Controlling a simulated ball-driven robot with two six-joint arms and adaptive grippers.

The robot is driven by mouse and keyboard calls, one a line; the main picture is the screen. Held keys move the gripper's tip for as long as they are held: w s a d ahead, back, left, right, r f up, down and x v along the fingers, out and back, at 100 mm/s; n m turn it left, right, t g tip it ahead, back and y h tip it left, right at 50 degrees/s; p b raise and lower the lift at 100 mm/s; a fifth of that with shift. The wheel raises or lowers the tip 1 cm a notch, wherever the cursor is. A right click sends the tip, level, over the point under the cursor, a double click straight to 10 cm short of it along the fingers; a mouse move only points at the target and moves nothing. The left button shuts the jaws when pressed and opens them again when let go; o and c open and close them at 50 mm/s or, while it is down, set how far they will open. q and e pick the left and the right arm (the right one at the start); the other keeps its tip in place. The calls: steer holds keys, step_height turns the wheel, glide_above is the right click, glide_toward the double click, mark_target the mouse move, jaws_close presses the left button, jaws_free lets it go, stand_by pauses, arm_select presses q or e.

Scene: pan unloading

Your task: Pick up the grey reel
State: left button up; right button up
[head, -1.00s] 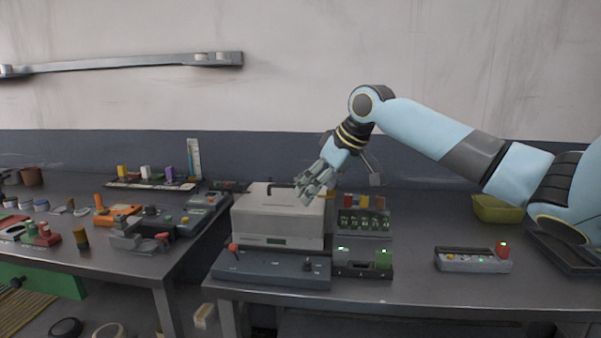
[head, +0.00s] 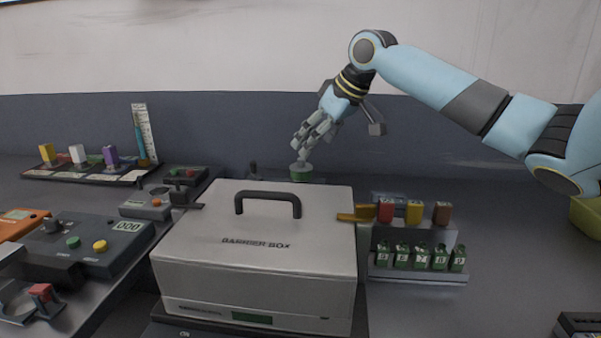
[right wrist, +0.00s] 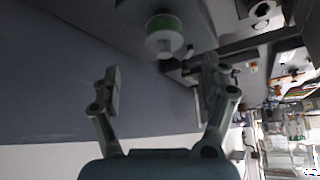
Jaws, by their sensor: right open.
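What looks like the grey reel (head: 303,165) sits on a round green piece (head: 302,176) behind the white barrier box. In the right wrist view the pale grey round end of the reel (right wrist: 164,43) shows with the green piece (right wrist: 163,22) around or behind it. My right gripper (head: 309,147) is just above the reel in the head view, pointing down. In the right wrist view the right gripper (right wrist: 160,88) has its fingers apart with nothing between them, and the reel lies beyond the fingertips. My left gripper is not in view.
The barrier box (head: 255,260) with its black handle stands in front of the reel. A rack with coloured blocks and green bottles (head: 418,255) stands right of it. A grey console (head: 85,245) is at left. The table at right is mostly clear.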

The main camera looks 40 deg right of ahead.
mark_target(298, 165)
steer(key=x, duration=0.6)
steer(key=shift+w+r, duration=0.15)
steer(key=x, duration=0.5)
steer(key=shift+a, duration=0.35)
steer(key=c, duration=1.4)
